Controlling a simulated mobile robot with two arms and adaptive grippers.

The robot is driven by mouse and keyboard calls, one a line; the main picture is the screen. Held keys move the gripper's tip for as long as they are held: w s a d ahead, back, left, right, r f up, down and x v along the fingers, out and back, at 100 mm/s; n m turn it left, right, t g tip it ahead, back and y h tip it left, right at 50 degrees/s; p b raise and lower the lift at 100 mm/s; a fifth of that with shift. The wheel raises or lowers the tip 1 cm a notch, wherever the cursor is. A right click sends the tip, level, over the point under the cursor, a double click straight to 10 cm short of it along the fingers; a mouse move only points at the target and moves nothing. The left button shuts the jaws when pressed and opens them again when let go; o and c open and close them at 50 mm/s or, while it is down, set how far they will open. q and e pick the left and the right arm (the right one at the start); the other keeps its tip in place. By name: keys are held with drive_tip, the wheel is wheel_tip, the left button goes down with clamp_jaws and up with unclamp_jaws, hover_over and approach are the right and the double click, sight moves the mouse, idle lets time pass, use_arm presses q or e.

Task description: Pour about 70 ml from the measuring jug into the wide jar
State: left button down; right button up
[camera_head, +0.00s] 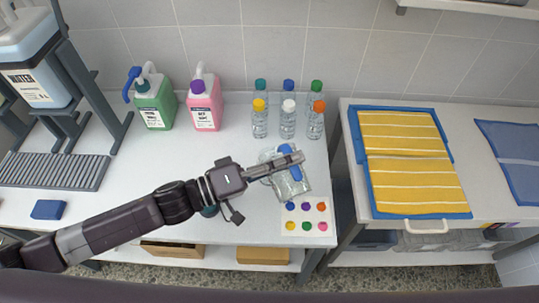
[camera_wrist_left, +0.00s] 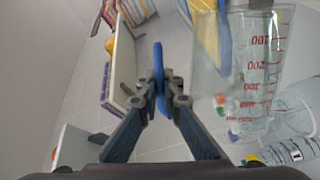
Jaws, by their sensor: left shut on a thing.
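The clear measuring jug (camera_head: 291,186) has a blue handle and red markings, which show in the left wrist view (camera_wrist_left: 258,65). My left gripper (camera_head: 288,166) is shut on the blue handle (camera_wrist_left: 158,80), its fingers closed around it in the left wrist view. The jug is over the right part of the white bench and looks tilted in the head view. A clear glass vessel (camera_wrist_left: 298,108), likely the wide jar, shows beside the jug in the left wrist view. In the head view the jug and arm overlap that area, so the jar's outline is unclear. I cannot tell the liquid level. My right gripper is out of view.
Several clear bottles with coloured caps (camera_head: 288,117) stand behind the jug. A card with coloured dots (camera_head: 306,219) lies at the front edge. Green (camera_head: 155,105) and pink (camera_head: 205,105) jugs stand at the back. Yellow striped towels (camera_head: 412,165) lie on the right counter, across a gap.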

sight(300, 194)
use_arm(q)
drive_tip(key=shift+r, duration=0.1)
drive_tip(key=s+f+m, duration=0.1)
drive_tip(key=s+d+f+m, duration=0.1)
drive_tip(key=s+f+m+b, duration=0.1)
drive_tip(key=shift+d+f+m, duration=0.2)
drive_tip(key=shift+d+m, duration=0.05)
drive_tip(key=shift+m, duration=0.15)
drive_tip(key=shift+s+d+m, duration=0.15)
drive_tip(key=shift+s+m, duration=0.2)
drive_tip(key=shift+m, duration=0.25)
drive_tip(key=shift+s+d+f+m, duration=0.15)
drive_tip(key=shift+f+m, duration=0.1)
drive_tip(key=shift+f, duration=0.2)
drive_tip(key=shift+s+f+m, duration=0.15)
drive_tip(key=shift+f+m, duration=0.1)
drive_tip(key=shift+f, duration=0.15)
drive_tip(key=shift+s+d+f+m+b, duration=0.15)
drive_tip(key=shift+s+f+m+b, duration=0.15)
drive_tip(key=shift+m+b, duration=0.1)
drive_tip(key=s+d+f+m+b, duration=0.2)
drive_tip(key=s+f+m+b, duration=0.2)
drive_tip(key=f+m, duration=0.3)
drive_tip(key=shift+s+d+f, duration=0.35)
drive_tip(key=shift+s, duration=0.4)
